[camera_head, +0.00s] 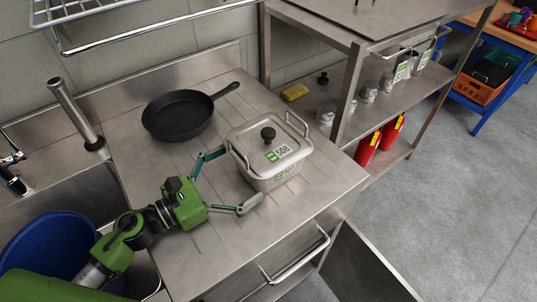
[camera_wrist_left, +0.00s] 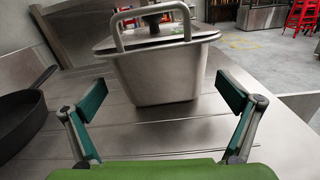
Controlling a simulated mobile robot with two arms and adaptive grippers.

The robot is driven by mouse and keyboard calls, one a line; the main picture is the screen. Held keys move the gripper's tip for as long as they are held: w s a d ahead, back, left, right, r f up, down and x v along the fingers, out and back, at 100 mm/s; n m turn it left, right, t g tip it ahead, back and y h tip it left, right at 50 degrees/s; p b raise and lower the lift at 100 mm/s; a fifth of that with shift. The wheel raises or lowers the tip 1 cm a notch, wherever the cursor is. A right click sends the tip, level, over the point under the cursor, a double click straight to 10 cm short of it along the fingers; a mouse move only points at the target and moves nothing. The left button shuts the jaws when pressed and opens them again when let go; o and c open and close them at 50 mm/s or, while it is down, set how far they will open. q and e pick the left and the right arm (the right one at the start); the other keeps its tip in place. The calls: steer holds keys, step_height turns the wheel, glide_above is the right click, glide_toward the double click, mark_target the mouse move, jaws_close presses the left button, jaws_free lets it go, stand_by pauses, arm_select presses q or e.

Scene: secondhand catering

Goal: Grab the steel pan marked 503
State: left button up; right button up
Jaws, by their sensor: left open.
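A lidded steel pan (camera_head: 258,172) with wire handles and a black lid knob stands on the steel drainboard. Its white and green labels end in a digit too small to tell surely; the number looks like 508 or 503. My left gripper (camera_head: 238,178) is open, with one finger towards the pan's back left and the other near its front. In the left wrist view the pan (camera_wrist_left: 165,75) stands ahead, between and beyond the open fingers (camera_wrist_left: 162,100), with a gap to them. My right gripper is not in view.
A black frying pan (camera_head: 178,116) lies behind on the drainboard (camera_head: 160,170). A blue tub (camera_head: 45,245) and the sink are at left, with a tap behind. A wire rack (camera_head: 130,25) hangs above. A shelf unit with red extinguishers (camera_head: 368,150) stands at right.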

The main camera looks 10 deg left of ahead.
arm_select(q)
steer(key=p+x, duration=0.2)
steer(key=x, duration=0.3)
steer(key=shift+w+d+r, duration=0.1)
steer(key=shift+w+d, duration=0.15)
steer(key=shift+w, duration=0.05)
steer(key=shift+w+d, duration=0.15)
steer(key=c, duration=1.3)
steer(key=shift+o, duration=0.2)
